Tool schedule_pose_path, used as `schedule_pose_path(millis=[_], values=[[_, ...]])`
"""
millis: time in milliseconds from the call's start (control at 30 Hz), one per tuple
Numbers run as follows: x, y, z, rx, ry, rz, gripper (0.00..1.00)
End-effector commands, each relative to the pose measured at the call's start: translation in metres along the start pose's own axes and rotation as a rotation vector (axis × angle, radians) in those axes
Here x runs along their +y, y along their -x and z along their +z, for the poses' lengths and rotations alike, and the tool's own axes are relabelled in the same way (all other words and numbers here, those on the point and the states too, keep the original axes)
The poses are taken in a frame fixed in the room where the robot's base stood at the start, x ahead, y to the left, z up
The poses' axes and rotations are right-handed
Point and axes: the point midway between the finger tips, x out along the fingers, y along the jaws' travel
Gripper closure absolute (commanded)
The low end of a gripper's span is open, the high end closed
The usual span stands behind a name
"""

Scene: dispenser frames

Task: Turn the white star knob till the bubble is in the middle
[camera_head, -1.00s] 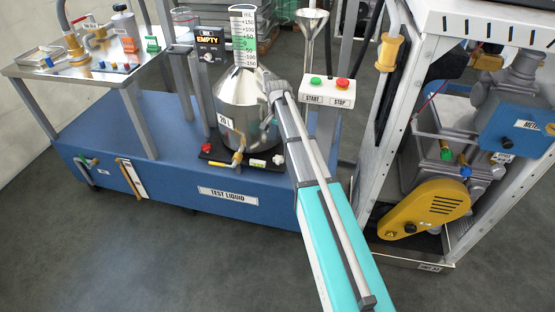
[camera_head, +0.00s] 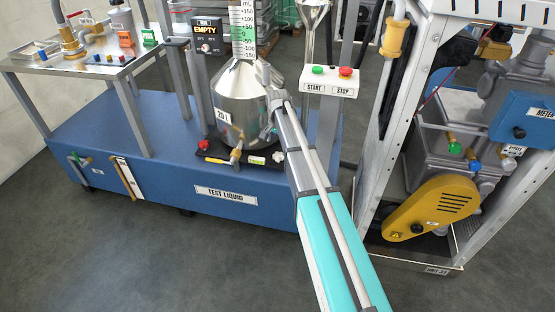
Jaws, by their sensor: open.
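The white star knob (camera_head: 278,157) is small and pale at the right end of the black base plate (camera_head: 215,153) under the steel vessel. A red knob (camera_head: 203,144) sits at the plate's left end. A small pale-yellow label or level (camera_head: 257,160) lies on the plate's front edge. I cannot make out a bubble. My gripper (camera_head: 269,131) is at the vessel's right side, above and slightly left of the white knob. It is open and looks empty; its fingers are small and partly hidden by my arm.
The steel 20 L vessel (camera_head: 240,105) stands on the blue test liquid bench (camera_head: 120,128). A START/STOP box (camera_head: 329,82) is to the right. A metal frame with a yellow guard (camera_head: 432,207) stands further right. Grey floor (camera_head: 150,255) is clear in front.

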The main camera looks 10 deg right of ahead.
Motion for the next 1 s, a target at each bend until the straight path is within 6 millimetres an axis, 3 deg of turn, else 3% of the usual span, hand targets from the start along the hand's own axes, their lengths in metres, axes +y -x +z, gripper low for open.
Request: schedule_pose_path(millis=[600,1000], values=[[-0.001,-0.050,0.001,0.000,0.002,0.000,0.00],[-0.001,-0.066,0.001,0.000,0.002,0.000,0.00]])
